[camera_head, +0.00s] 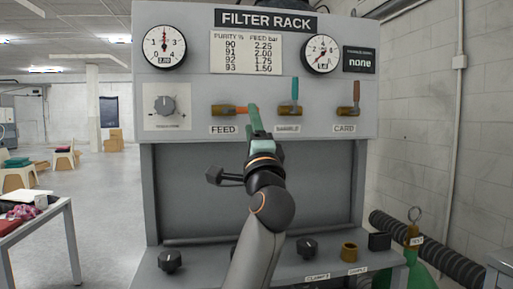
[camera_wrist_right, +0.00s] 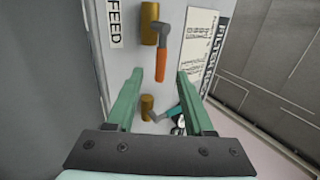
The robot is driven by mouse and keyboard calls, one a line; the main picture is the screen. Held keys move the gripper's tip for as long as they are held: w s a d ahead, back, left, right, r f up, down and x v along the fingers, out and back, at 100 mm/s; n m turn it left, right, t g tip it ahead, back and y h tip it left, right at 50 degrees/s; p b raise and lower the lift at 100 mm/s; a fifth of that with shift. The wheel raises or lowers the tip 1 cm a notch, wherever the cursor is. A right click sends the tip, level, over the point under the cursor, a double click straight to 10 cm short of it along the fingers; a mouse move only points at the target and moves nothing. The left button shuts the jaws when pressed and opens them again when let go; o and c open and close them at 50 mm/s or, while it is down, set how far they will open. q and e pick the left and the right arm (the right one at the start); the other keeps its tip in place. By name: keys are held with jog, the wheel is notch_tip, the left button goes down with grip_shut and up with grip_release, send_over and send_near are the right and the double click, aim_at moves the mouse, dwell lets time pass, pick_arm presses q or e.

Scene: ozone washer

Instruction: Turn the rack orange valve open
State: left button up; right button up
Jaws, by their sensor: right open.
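The orange valve handle (camera_head: 236,110) on the rack lies horizontal, pointing right from its brass body (camera_head: 219,111) above the FEED label (camera_head: 223,130). My right gripper (camera_head: 254,112) is at the handle's right end. In the right wrist view the orange handle (camera_wrist_right: 161,66) hangs from its brass body (camera_wrist_right: 150,24), and its free end lies between the two green fingertips of my right gripper (camera_wrist_right: 160,74). The fingers are apart, with gaps on both sides of the handle. I cannot tell whether the handle is fully between them in depth. My left gripper is out of view.
A regulator knob (camera_head: 165,105) is at left; gauges and a FILTER RACK sign (camera_head: 266,20) are above. Black knobs sit on the lower ledge (camera_head: 200,270).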

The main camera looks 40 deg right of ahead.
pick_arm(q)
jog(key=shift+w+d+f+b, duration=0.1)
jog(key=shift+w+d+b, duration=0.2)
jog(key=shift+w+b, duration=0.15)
pick_arm(e)
jog(key=v, duration=0.7)
jog(key=shift+s, duration=0.2)
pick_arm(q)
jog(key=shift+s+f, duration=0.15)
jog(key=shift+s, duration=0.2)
pick_arm(e)
jog(key=shift+a+f, duration=0.1)
